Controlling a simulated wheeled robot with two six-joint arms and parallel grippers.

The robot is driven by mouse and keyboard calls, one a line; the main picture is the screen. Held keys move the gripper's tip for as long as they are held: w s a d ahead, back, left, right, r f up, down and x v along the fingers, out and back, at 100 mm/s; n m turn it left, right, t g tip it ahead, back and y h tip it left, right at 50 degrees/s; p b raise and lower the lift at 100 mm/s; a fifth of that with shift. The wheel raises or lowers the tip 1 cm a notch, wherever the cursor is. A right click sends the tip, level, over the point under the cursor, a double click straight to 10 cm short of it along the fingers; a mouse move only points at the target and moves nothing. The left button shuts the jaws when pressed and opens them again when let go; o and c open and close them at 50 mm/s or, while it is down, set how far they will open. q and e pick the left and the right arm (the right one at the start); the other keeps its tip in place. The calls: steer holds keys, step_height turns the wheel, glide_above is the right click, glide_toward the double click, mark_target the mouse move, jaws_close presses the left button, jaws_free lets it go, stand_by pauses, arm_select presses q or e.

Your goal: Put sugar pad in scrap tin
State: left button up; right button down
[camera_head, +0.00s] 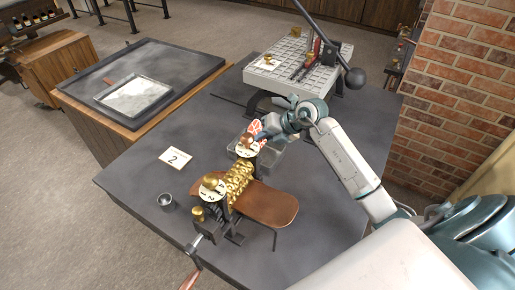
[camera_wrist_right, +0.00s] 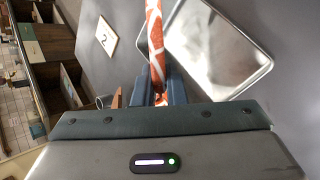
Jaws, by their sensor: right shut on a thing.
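My right gripper (camera_head: 264,134) is shut on a red-and-white patterned piece, the sugar pad (camera_head: 253,129). In the right wrist view the pad (camera_wrist_right: 155,35) stands up from between the dark fingers (camera_wrist_right: 158,85). A shallow rectangular metal tray (camera_head: 272,157) lies on the table below and beside the gripper; it also shows in the right wrist view (camera_wrist_right: 240,78), just right of the pad. A small round grey cup (camera_head: 165,201) stands at the left of the table. I cannot tell for sure which of the two is the scrap tin. My left gripper is out of view.
A roller machine with brass rollers (camera_head: 238,182) and a brown curved board (camera_head: 270,205) stands in front of the tray. A card marked 2 (camera_head: 175,158) lies to the left. A pale gridded plate with a lever (camera_head: 310,70) stands behind. The table between card and tray is clear.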

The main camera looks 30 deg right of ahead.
step_height(320, 180, down, 2)
steer(key=shift+f, duration=0.25)
step_height(320, 180, down, 4)
steer(key=shift+r+p, duration=0.15)
steer(key=shift+p, duration=0.55)
steer(key=shift+w+f, duration=0.1)
steer(key=shift+f, duration=0.45)
steer(key=c, duration=1.5)
jaws_free()
steer(key=shift+r, duration=0.2)
arm_select(q)
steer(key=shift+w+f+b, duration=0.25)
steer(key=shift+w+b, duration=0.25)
steer(key=shift+b, duration=0.7)
arm_select(e)
steer(key=shift+v, duration=6.1)
